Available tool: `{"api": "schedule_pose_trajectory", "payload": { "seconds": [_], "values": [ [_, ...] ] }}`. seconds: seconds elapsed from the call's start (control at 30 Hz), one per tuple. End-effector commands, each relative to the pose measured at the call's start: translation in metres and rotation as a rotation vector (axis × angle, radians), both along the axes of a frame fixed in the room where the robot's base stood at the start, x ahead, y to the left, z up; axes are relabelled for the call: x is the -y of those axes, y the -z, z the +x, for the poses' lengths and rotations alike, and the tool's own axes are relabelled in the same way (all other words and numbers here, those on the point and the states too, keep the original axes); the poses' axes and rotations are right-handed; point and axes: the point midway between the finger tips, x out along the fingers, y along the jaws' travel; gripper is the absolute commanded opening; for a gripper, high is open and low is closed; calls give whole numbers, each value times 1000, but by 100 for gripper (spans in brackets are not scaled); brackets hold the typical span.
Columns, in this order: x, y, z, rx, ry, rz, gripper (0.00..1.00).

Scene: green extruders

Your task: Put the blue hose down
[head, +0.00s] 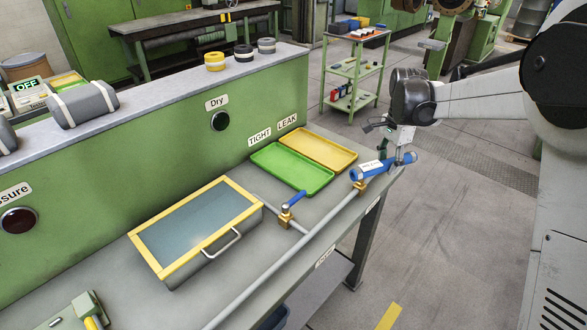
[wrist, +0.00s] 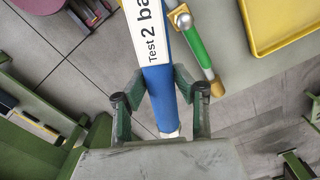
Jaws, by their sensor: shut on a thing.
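The blue hose (head: 376,171) is a short blue cylinder with a white label, lying near level at the right end of the workbench in the head view. In the wrist view the hose (wrist: 157,80) runs between the fingers, and its label reads "Test 2 ba", cut off by the frame. My gripper (head: 402,158) is shut on the hose near its right end; its fingers (wrist: 160,98) stand on both sides of it in the wrist view. The hose's left end is close to a brass fitting (head: 361,188); I cannot tell whether they touch.
A green tray (head: 292,172) and a yellow tray (head: 318,149) lie left of the hose, under "TIGHT" and "LEAK" signs. A grey pipe (head: 290,263) and a blue-handled valve (head: 289,208) run along the bench. A yellow-framed tank (head: 196,227) stands further left.

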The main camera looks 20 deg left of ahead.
Motion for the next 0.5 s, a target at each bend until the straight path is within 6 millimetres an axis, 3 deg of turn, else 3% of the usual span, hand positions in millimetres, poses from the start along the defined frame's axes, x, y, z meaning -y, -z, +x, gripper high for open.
{"api": "schedule_pose_trajectory", "payload": {
  "seconds": [0.03, 0.2, 0.5],
  "values": [
    [-21, -1, 8, 0, 62, 0, 0],
    [-88, -2, 28, 0, 325, 0, 0],
    [-208, 0, 41, 0, 786, 0, 0]
  ]
}}
